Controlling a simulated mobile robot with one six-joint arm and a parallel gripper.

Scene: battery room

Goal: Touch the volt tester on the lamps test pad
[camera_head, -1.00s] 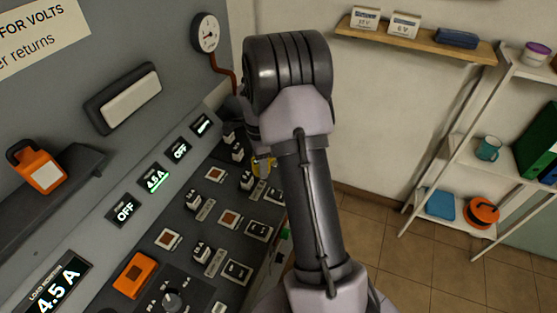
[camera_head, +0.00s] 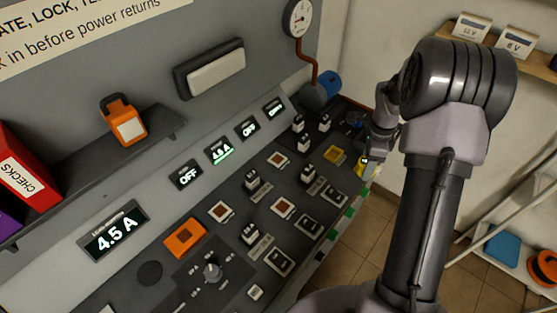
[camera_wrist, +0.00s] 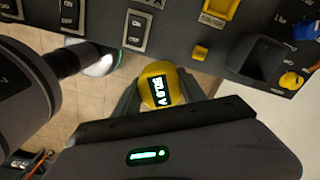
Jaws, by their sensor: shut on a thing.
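The volt tester (camera_wrist: 163,88) is a yellow rounded device with a lit display, whose digits are blurred but end in V. My gripper (camera_wrist: 160,98) is shut on it, with a dark finger at each side. In the head view a small yellow part of the tester (camera_head: 361,166) shows by my gripper (camera_head: 368,158), at the right edge of the control panel (camera_head: 180,272). The wrist view shows the tester below the panel's edge, and I cannot tell its height over the panel. I cannot read which test pad is the lamps one.
The panel bears switches, lit displays, an orange button (camera_head: 185,238) and a rotary knob (camera_head: 212,272). Tiled floor (camera_head: 365,245) lies clear right of the panel.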

